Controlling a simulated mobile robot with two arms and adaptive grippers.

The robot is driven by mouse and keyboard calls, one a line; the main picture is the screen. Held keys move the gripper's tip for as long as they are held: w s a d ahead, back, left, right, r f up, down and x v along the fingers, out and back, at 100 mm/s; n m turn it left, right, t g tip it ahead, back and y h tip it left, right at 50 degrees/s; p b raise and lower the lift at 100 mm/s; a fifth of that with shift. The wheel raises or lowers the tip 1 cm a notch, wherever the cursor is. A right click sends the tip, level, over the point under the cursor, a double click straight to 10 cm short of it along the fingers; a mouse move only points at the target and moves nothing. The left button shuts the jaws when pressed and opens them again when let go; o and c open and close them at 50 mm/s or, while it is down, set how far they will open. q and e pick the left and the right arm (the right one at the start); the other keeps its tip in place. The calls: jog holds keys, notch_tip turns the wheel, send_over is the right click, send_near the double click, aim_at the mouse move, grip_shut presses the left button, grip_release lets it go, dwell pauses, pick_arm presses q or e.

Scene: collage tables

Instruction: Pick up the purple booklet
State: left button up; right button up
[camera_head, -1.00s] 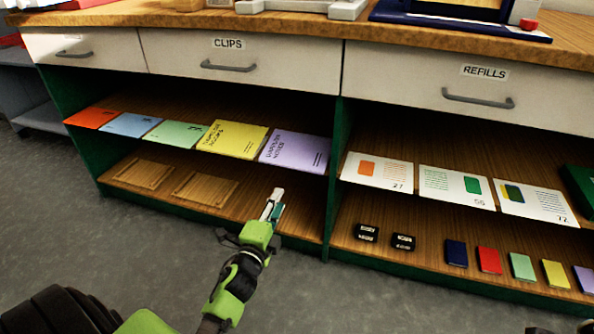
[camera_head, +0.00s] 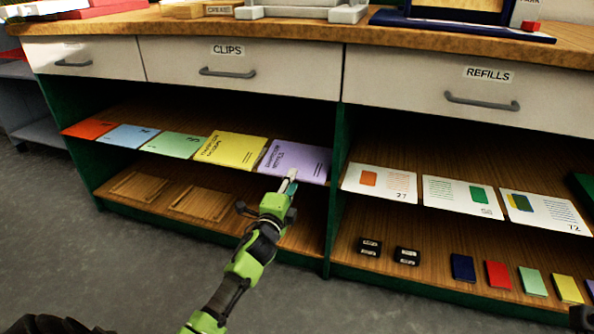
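The purple booklet (camera_head: 296,159) lies flat on the upper shelf of the left bay, at the right end of a row of booklets, with dark lettering on its cover. My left gripper (camera_head: 290,182) is at the booklet's front edge, with its fingertips overlapping that edge in the picture. I cannot tell whether they touch it. The fingers look close together, but the angle hides whether there is a gap. A dark piece at the lower right edge may be part of my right arm; no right gripper fingers show.
A yellow booklet (camera_head: 231,149) lies just left of the purple one, with green, blue and orange ones further left. A green divider (camera_head: 339,160) stands to the right. White cards (camera_head: 379,182) lie beyond it. The clips drawer (camera_head: 240,66) is above.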

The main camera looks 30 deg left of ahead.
pick_arm(q)
jog(key=shift+x, duration=0.8)
jog(key=shift+c, duration=0.3)
grip_shut()
jog(key=shift+r, duration=0.1)
